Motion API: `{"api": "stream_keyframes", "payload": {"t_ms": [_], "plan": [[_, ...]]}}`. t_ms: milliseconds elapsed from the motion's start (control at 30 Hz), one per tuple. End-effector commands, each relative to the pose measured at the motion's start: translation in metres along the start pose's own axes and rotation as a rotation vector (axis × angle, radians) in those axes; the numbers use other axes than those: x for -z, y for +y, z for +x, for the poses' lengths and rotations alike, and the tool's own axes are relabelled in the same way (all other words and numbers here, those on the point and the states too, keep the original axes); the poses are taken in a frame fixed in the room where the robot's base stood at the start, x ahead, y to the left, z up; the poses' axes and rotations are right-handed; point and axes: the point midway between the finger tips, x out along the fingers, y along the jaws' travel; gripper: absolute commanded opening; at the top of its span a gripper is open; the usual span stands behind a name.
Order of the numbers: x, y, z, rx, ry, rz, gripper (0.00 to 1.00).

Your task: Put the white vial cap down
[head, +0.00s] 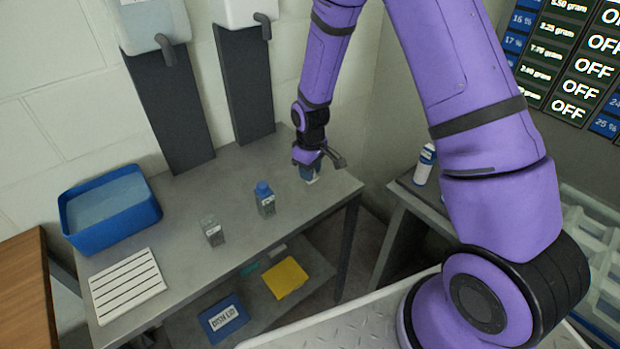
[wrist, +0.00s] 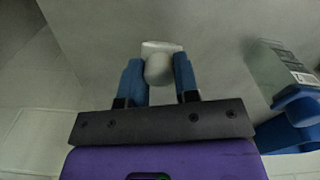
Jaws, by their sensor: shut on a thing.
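My gripper (head: 308,172) is low over the right end of the grey metal table. In the wrist view its blue fingers (wrist: 160,82) are shut on the white vial cap (wrist: 158,69), which looks round and pale. A paler, squarish shape (wrist: 162,46) shows just beyond the cap; I cannot tell whether they are joined. In the head view my gripper mostly hides the cap, and I cannot tell whether what it holds touches the table. A vial with a blue cap (head: 265,199) stands left of my gripper; it also shows at the right of the wrist view (wrist: 285,68).
A clear vial (head: 213,231) stands farther left on the table (head: 182,204). A blue tray (head: 112,225) and a white slatted rack (head: 126,284) are at the left end. Dispensers (head: 150,25) on dark columns stand behind. Clear table lies between the vials and my gripper.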

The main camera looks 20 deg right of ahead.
Motion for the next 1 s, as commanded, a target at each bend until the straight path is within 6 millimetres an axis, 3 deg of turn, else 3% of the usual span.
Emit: {"api": "stream_keyframes", "payload": {"t_ms": [267, 667, 700, 767, 800, 1000], "plan": [[0.002, 0.002, 0.034, 0.001, -0.003, 0.0, 0.05], [0.002, 0.002, 0.038, 0.0, 0.0, 0.0, 0.05], [0.002, 0.002, 0.038, 0.0, 0.001, 0.0, 0.36], [0.002, 0.002, 0.038, 0.0, 0.0, 0.0, 0.5], [0.002, 0.002, 0.038, 0.0, 0.0, 0.0, 0.55], [0.002, 0.002, 0.038, 0.0, 0.0, 0.0, 0.55]]}}
